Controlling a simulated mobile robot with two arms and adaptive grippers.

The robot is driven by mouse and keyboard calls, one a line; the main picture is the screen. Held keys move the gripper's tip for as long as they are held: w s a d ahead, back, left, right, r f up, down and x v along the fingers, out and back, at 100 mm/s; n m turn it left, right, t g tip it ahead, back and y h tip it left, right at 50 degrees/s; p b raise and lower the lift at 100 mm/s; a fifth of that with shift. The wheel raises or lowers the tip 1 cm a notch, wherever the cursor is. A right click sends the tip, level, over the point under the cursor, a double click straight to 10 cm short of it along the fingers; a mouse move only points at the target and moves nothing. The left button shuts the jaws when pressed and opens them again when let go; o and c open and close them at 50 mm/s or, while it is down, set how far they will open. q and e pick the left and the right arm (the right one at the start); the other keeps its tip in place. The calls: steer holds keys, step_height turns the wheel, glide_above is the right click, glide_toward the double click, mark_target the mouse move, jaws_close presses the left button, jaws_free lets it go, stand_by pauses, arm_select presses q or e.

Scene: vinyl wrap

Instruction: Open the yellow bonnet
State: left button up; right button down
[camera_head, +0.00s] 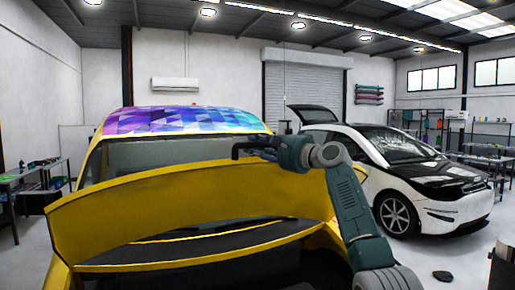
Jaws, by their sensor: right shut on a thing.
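The yellow bonnet (185,205) belongs to the yellow car in front of me and stands raised, tilted up before the windscreen. A dark gap and the engine bay (205,246) show below it. My right arm comes in from the lower right. My right gripper (240,150) is shut on the bonnet at its upper edge, right of the middle. The exact contact of the fingers is small and hard to see. My left gripper is not in view.
The car's roof (180,120) has a purple and blue patterned wrap. A white and black car (400,175) stands to the right with its tailgate up. Workbenches (30,175) line the left wall. Grey floor (445,258) is mostly free at the lower right.

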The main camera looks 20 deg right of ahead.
steer(key=c, duration=1.6)
jaws_free()
step_height(320, 180, up, 2)
steer(key=shift+s+d+r+t, duration=0.1)
steer(key=shift+d+r+t, duration=0.05)
steer(key=shift+t, duration=0.25)
steer(key=shift+o, duration=1)
steer(key=shift+w+d+f, duration=0.2)
steer(key=shift+w+f, duration=0.05)
steer(key=shift+w, duration=0.15)
steer(key=shift+a, duration=0.1)
steer(key=shift+s+f, duration=0.25)
steer(key=shift+s, duration=0.05)
steer(key=v, duration=1.1)
steer(key=shift+d+f, duration=0.2)
steer(key=shift+d, duration=0.1)
steer(key=shift+s+d, duration=0.1)
steer(key=shift+s, duration=0.05)
